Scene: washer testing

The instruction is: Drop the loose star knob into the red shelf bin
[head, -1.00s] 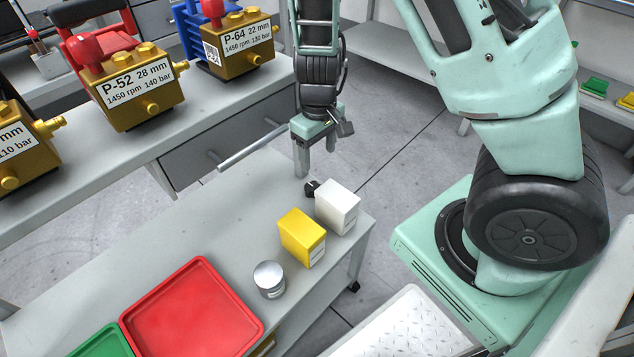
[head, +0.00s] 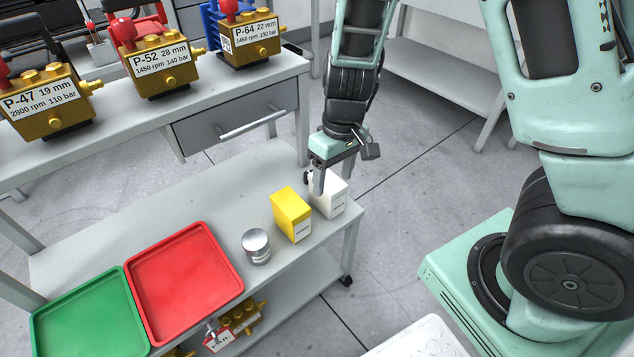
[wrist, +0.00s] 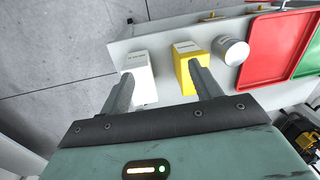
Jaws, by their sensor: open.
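My gripper (head: 320,186) points down over the white box's far side and is open. Its fingers (wrist: 158,82) are apart with nothing between them. A shallow red tray (head: 185,282) lies on the cart's left part; no bin clearly identifiable as the red shelf bin is in view.
A yellow box (head: 291,214) and a silver round can (head: 256,246) stand beside the white box. A green tray (head: 90,318) adjoins the red one. Gold pumps (head: 160,68) stand on the bench behind, above a drawer handle (head: 253,124).

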